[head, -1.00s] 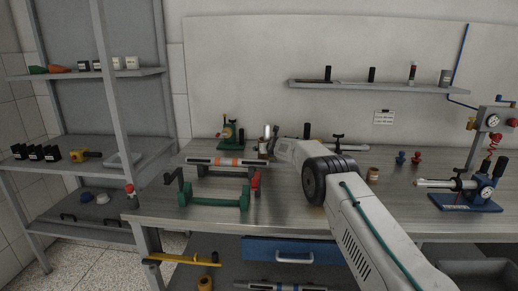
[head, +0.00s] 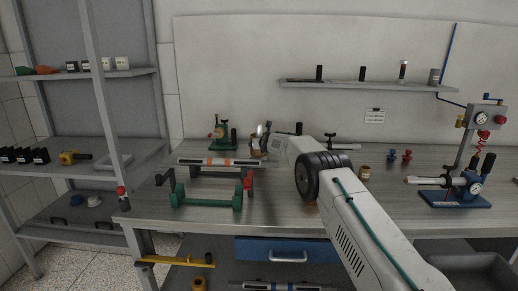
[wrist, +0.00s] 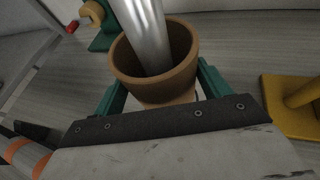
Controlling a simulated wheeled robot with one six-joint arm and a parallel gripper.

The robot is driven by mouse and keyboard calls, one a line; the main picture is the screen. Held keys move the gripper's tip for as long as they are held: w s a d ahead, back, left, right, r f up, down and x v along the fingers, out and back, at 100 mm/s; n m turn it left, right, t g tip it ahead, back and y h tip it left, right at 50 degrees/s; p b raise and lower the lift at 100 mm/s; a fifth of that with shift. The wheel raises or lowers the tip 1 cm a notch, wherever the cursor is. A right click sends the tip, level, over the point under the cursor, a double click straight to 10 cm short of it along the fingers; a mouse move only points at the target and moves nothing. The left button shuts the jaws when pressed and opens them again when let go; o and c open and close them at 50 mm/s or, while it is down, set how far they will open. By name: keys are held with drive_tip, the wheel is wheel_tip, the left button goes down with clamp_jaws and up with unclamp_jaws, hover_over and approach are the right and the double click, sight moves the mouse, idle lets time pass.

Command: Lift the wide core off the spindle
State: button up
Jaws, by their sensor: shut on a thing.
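The wide core (wrist: 152,88), a brown tube, is held between the green fingers of my gripper (wrist: 160,84) in the wrist view. The shiny metal spindle (wrist: 138,28) still passes into the core's open top and looks tilted within it, with a gap on the right side. The core hides the spindle's lower end. In the head view the core (head: 255,143) is small and partly hidden by my gripper (head: 268,144), with the silvery spindle (head: 261,129) beside it at the back of the bench.
A green device (head: 223,132) stands left of the spindle. In the wrist view a yellow stand (wrist: 298,108) is close at right. A blue press (head: 455,192) stands far right.

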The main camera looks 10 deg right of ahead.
sight(260, 134)
drive_tip(key=shift+r, duration=2.55)
wheel_tip(260, 134, up, 7)
drive_tip(key=shift+d, duration=0.15)
